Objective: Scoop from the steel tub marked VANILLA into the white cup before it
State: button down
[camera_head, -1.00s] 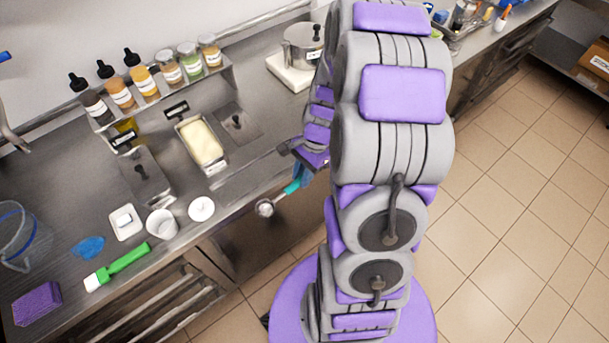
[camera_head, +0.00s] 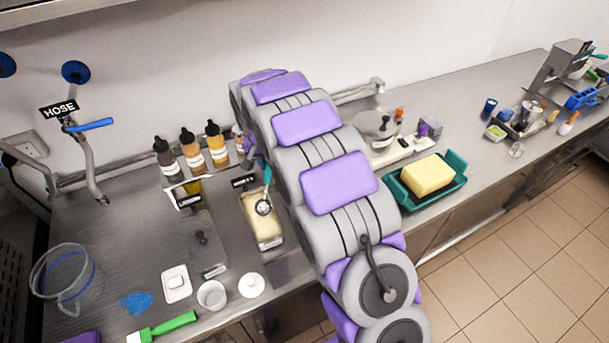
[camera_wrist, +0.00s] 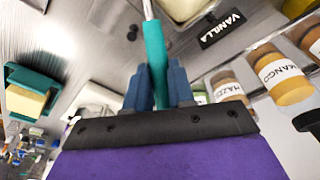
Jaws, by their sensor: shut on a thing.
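My gripper (camera_wrist: 158,88) is shut on the teal handle of a scoop (camera_wrist: 155,45) in the wrist view. In the head view the scoop's round metal head (camera_head: 263,207) is over the pale cream surface in the steel tub (camera_head: 276,243); whether it touches the cream I cannot tell. The VANILLA label (camera_wrist: 222,30) shows in the wrist view beside the tub's edge. The white cup (camera_head: 212,295) stands upright on the counter in front of the tubs, slightly left. My arm hides most of my gripper in the head view.
A green-handled brush (camera_head: 165,328) lies in front. Bottles (camera_head: 192,152) stand behind the tubs. A teal tray (camera_head: 400,197) with a yellow block stands right of my arm.

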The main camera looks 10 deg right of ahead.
jog(key=shift+s+a+f+b, duration=1.35)
jog(key=shift+s+a+f, duration=0.6)
jog(key=shift+f, duration=1.3)
jog(key=w+d+r+g+y+p, duration=0.1)
jog(key=w+r+g+p, duration=0.2)
jog(key=p, duration=0.5)
jog(key=shift+w+d+n+g, duration=0.2)
jog(key=shift+w+n+g, duration=0.35)
jog(key=shift+w, duration=0.7)
jog(key=shift+g, duration=0.25)
